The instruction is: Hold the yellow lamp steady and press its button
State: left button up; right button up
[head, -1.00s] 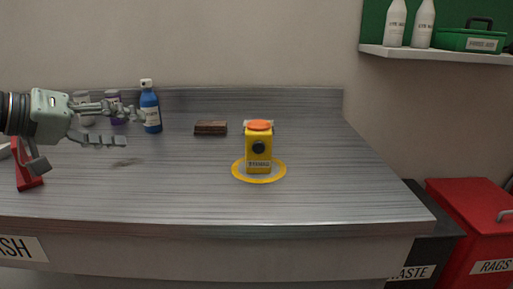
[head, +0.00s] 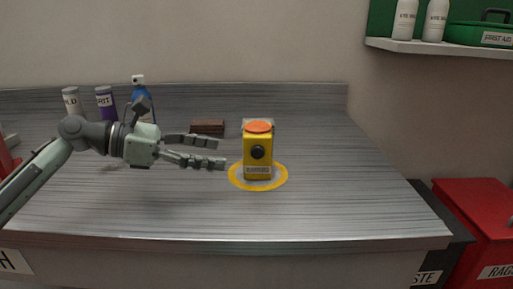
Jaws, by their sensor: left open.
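The yellow lamp (head: 258,157) stands upright on the bench inside a yellow ring (head: 235,182). It has an orange top (head: 258,127), a round black button (head: 257,152) on its front face and a small label below that. My left gripper (head: 224,153) is open and empty, its fingers pointing right toward the lamp. The fingertips are a short way left of the lamp and look apart from it. My right gripper is not in view.
Behind my left gripper stand a blue spray bottle (head: 142,98), a purple canister (head: 105,103) and a grey canister (head: 71,102). A brown block (head: 207,127) lies behind the fingers. The bench (head: 350,190) right of the lamp is clear. A red bin (head: 475,222) stands beyond the bench's right end.

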aim_at(250, 157)
pick_arm(q)
jog(key=b+x, duration=0.2)
jog(key=x, duration=0.3)
jog(key=shift+d+f+b, duration=0.15)
jog(key=shift+b, duration=0.25)
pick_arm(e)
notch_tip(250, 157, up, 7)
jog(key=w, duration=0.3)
pick_arm(q)
jog(key=shift+d+p, duration=0.2)
jog(key=shift+p, duration=0.2)
jog(key=p+x, duration=0.2)
jog(key=x, duration=0.1)
jog(key=shift+w, duration=0.1)
jog(key=shift+w+d+f+p, duration=0.1)
jog(key=shift+d+p, duration=0.2)
jog(key=shift+p, duration=0.05)
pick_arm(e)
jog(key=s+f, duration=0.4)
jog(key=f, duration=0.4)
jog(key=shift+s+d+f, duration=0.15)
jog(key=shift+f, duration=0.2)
pick_arm(q)
grip_shut()
jog(key=c, duration=1.5)
grip_release()
jog(key=o, duration=1.6)
